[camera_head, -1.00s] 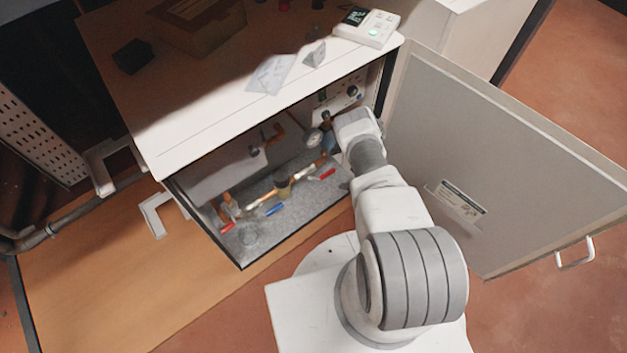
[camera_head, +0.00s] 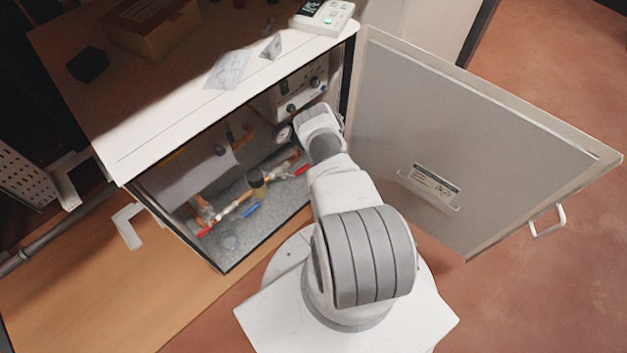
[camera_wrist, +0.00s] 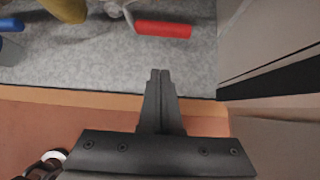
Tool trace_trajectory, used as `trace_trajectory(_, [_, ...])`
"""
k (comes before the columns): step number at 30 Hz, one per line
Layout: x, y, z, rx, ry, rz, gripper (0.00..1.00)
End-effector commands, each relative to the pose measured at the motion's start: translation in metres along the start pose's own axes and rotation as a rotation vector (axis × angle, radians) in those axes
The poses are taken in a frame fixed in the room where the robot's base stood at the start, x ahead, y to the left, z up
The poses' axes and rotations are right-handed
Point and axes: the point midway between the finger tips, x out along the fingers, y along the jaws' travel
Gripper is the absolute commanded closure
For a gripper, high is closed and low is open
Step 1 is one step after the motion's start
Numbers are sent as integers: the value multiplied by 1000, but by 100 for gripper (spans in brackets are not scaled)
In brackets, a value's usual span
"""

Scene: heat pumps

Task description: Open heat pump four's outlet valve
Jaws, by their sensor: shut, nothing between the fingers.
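The open heat pump cabinet (camera_head: 128,166) holds copper pipes and lever valves low inside. A red lever (camera_head: 302,171) sits near the arm, a blue lever (camera_head: 251,210) is in the middle, and another red lever (camera_head: 204,231) is at the left. No label tells me which is the outlet valve. In the wrist view a red lever (camera_wrist: 163,29) lies crosswise beyond my fingertips, apart from them. A blue lever (camera_wrist: 10,25) is cut off at the left edge. My gripper (camera_wrist: 160,73) is shut and empty. In the head view my arm hides it.
The cabinet door (camera_head: 470,150) stands open to the right, with a handle (camera_head: 548,221). A control panel (camera_head: 300,90) and gauge (camera_head: 284,133) are inside. A white device (camera_head: 322,17) sits on top. Cabinet walls close in at the wrist view's right.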

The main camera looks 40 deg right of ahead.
Motion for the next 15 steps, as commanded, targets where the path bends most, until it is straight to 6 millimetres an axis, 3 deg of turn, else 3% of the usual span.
trace_trajectory(3, [30, 0, -4, 1, -2, 0, 100])
trace_trajectory(11, [78, 0, -4, -1, -2, 0, 100])
trace_trajectory(15, [60, 0, 16, 2, 0, -1, 100])
